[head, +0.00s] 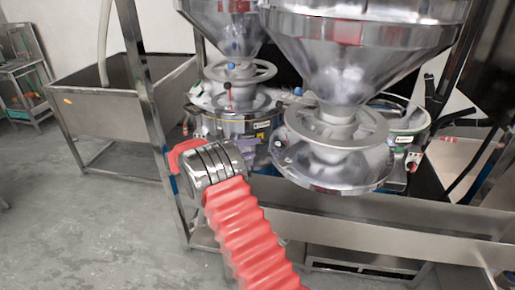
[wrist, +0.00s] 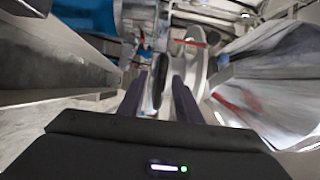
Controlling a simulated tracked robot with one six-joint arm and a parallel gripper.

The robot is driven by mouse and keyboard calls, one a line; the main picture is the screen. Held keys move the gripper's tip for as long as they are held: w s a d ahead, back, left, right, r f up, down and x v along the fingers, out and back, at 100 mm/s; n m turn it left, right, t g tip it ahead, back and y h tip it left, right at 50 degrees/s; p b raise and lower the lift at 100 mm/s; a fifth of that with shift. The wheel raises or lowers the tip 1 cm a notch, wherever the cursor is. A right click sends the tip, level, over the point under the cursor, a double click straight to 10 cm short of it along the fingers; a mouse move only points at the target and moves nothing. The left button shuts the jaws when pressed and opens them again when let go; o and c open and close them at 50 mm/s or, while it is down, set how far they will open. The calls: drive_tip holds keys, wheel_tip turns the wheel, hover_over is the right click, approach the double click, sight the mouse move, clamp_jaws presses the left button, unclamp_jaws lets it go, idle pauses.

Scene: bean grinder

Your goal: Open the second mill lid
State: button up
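Two mills stand side by side under steel hoppers. The nearer mill (head: 335,172) has a wide round metal body with a handwheel (head: 338,127) above it. I cannot tell which is the second one, and no lid shows clearly open. My gripper is mostly hidden behind my red arm in the head view. In the wrist view my gripper (wrist: 158,98) has its fingers apart, with a dark thin round edge (wrist: 158,80) between them; whether they touch it is unclear.
The nearer hopper (head: 365,55) hangs low over its mill. A steel trough (head: 400,220) runs in front of the mills, and a steel post (head: 150,100) stands to the left. A steel sink (head: 105,105) is farther left. The grey floor (head: 90,215) at left is clear.

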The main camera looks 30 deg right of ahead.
drive_tip(key=v, duration=1.2)
